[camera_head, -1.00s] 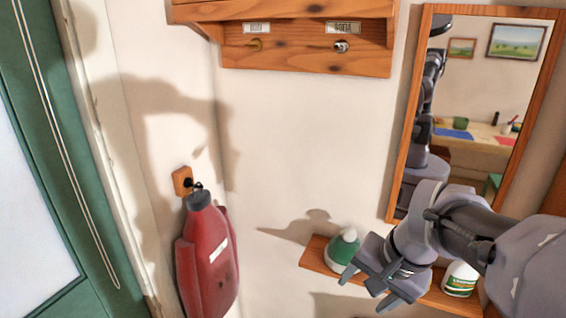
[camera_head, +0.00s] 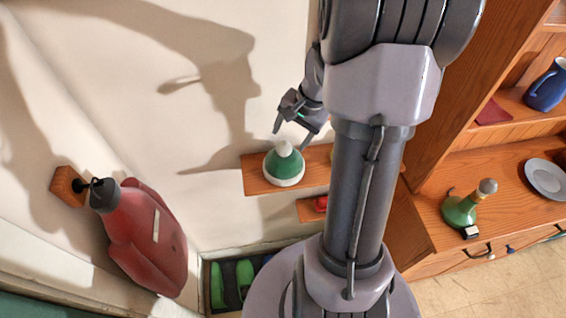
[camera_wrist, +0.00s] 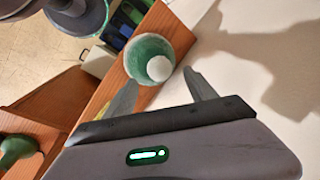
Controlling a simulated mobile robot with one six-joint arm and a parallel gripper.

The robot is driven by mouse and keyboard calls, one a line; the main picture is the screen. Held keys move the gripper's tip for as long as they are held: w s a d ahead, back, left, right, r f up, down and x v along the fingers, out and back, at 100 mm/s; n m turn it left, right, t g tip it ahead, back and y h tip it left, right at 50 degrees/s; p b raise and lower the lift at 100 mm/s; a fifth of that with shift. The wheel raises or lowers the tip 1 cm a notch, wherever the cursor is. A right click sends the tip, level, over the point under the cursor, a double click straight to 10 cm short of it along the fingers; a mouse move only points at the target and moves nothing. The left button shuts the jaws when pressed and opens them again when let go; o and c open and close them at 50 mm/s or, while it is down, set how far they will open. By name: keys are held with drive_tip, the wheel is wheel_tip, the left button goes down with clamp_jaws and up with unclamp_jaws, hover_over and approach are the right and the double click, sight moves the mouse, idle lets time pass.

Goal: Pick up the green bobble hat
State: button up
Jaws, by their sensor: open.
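The green bobble hat (camera_head: 284,166) has a white bobble and a pale brim. It sits upright on the left part of a small wooden wall shelf (camera_head: 254,178). My gripper (camera_head: 293,130) is open and empty, above the hat and apart from it in the head view. In the wrist view the hat (camera_wrist: 150,60) shows just beyond the fingertips of my gripper (camera_wrist: 160,85), nearer the left finger, with its bobble facing the camera.
A red bag-like thing (camera_head: 147,235) hangs from a wooden wall hook on the left. Below the shelf is a lower shelf with a red item (camera_head: 321,203), and green shoes (camera_head: 232,283) in a tray. A wooden cabinet with a green bottle (camera_head: 460,208) stands at the right.

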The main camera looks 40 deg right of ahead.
sight(287, 144)
drive_tip(key=x, duration=0.4)
drive_tip(key=b+x, duration=0.1)
drive_tip(key=shift+w+d+f, duration=0.15)
drive_tip(key=shift+d+f, duration=0.05)
drive_tip(key=shift+f, duration=0.2)
drive_tip(key=shift+r, duration=0.1)
drive_tip(key=shift+c, duration=0.5)
clamp_jaws()
